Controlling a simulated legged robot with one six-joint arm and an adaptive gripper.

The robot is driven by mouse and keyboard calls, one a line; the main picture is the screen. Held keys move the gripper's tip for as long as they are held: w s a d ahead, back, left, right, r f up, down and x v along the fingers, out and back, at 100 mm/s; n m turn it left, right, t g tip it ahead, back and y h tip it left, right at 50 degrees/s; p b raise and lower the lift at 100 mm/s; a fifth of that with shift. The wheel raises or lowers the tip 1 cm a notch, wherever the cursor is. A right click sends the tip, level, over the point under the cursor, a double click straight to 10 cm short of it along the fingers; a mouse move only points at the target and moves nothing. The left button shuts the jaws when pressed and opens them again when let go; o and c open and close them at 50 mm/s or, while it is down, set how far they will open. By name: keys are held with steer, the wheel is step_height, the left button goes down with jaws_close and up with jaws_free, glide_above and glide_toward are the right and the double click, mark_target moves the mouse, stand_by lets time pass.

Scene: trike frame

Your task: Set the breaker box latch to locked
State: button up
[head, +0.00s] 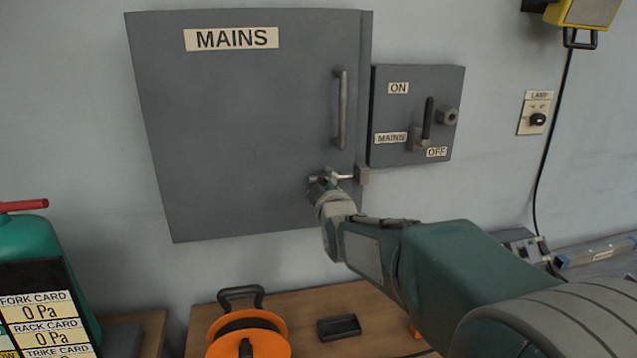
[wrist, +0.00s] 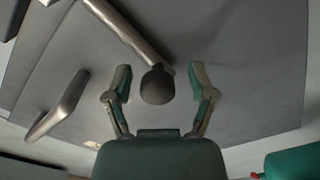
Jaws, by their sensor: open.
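The grey breaker box (head: 250,130) labelled MAINS hangs on the wall, its door looking shut. Its latch (head: 344,177) is a silver bar low at the door's right side, lying about level beside a small block (head: 361,175) at the edge. My gripper (head: 323,183) is at the latch and partly hides it. In the wrist view the latch bar (wrist: 128,32) ends in a dark round knob (wrist: 157,86). The knob lies between the open fingers of my gripper (wrist: 162,78), with a visible gap on both sides.
The door's upright handle (head: 342,110) is above the latch and shows at left in the wrist view (wrist: 60,108). A smaller ON/OFF switch box (head: 415,90) is close at right. Below are a wooden table (head: 375,300) and an orange reel (head: 270,342).

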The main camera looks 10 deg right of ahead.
steer(key=shift+w, duration=0.45)
jaws_close()
steer(key=shift+d, duration=0.15)
steer(key=d, duration=0.3)
steer(key=shift+d+f, duration=0.1)
